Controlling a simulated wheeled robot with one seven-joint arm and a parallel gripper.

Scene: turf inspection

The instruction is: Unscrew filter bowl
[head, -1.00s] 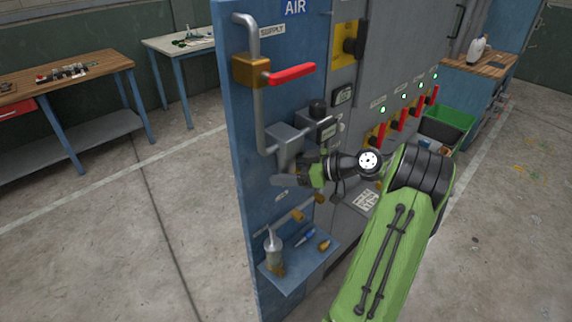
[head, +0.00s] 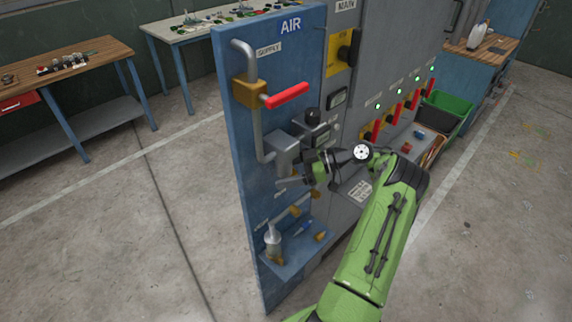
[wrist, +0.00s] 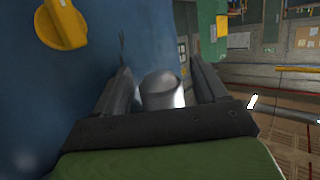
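The grey filter unit (head: 283,148) is fixed on the blue air panel, on the pipe below the red-handled valve. My gripper (head: 290,182) is at the underside of this unit, coming from the right. In the wrist view a pale, shiny cylinder (wrist: 161,92), apparently the filter bowl, stands between the two fingers of my gripper (wrist: 160,78). The fingers are spread apart on either side of it, with narrow gaps showing. Whether either finger touches it is hard to see. In the head view the bowl is mostly hidden by my gripper.
The supply valve's red handle (head: 286,96) sticks out above. A yellow knob-like part (wrist: 62,22) is on the panel in the wrist view. Open floor lies left.

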